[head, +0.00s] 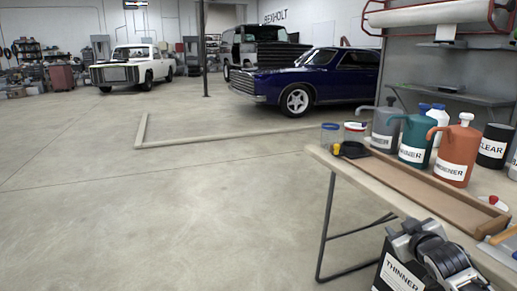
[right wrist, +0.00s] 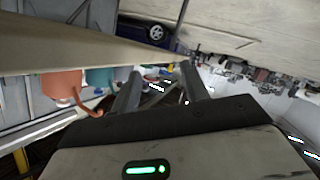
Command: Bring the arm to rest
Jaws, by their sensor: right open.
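My right gripper (head: 408,236) is at the lower right of the head view, beside the front edge of the workbench (head: 345,172). In the right wrist view its two fingers stand apart, with nothing seen between them (right wrist: 160,84). The right wrist picture is tilted, with the bench edge (right wrist: 60,57) running across its upper left. My left gripper is not in view.
A container labelled THINNER (head: 398,275) is just below my right gripper. Open floor (head: 150,220) lies left.

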